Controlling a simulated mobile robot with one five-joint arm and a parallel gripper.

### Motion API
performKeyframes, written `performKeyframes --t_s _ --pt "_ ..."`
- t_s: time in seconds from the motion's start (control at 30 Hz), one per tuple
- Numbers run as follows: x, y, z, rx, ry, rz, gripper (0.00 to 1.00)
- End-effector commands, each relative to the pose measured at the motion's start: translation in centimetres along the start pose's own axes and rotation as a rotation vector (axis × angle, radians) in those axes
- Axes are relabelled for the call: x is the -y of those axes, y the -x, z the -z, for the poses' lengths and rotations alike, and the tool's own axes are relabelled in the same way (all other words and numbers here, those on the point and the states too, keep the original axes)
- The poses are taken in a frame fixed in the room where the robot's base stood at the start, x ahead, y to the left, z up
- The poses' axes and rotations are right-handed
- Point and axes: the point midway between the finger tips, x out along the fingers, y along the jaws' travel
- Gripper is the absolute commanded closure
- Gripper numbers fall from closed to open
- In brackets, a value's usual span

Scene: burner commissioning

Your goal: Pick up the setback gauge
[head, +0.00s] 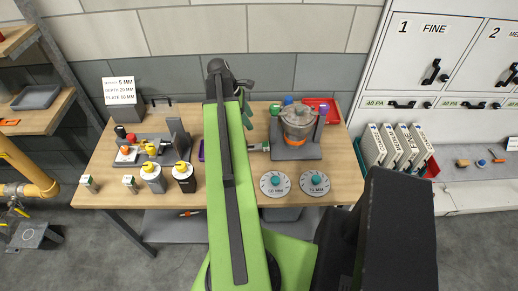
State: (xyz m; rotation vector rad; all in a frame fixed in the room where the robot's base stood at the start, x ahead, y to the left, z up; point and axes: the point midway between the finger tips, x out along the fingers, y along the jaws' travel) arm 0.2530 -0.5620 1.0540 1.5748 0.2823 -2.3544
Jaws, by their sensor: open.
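I cannot tell for sure which thing is the setback gauge. My gripper (236,84) is at the far end of my green arm, above the bench's back edge. It is open, small in the picture and touches nothing that I can see. My arm hides the middle of the bench.
A grey fixture (176,135) stands behind the cylinders. A sign (119,90) is at the back left. A glass-and-metal burner unit (297,120) stands right of my arm, with 60 MM (275,184) and 75 MM (314,182) discs before it. White binders (395,146) are at right.

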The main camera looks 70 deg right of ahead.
Motion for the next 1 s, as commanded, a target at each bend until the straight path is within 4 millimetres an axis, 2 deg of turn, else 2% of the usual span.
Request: performKeyframes --t_s 0.2,0.5,0.6,0.8,1.0 --pt "0.1 -4.5 0.9 0.000 0.007 -0.003 0.44" --pt "0.1 -10.9 1.1 0.000 0.010 -0.004 0.44" --pt "0.1 -11.8 1.0 0.000 0.010 -0.004 0.44" --pt "0.1 -11.8 0.9 0.000 0.011 -0.005 0.44" --pt "0.3 -14.9 1.6 0.000 0.011 -0.005 0.44"
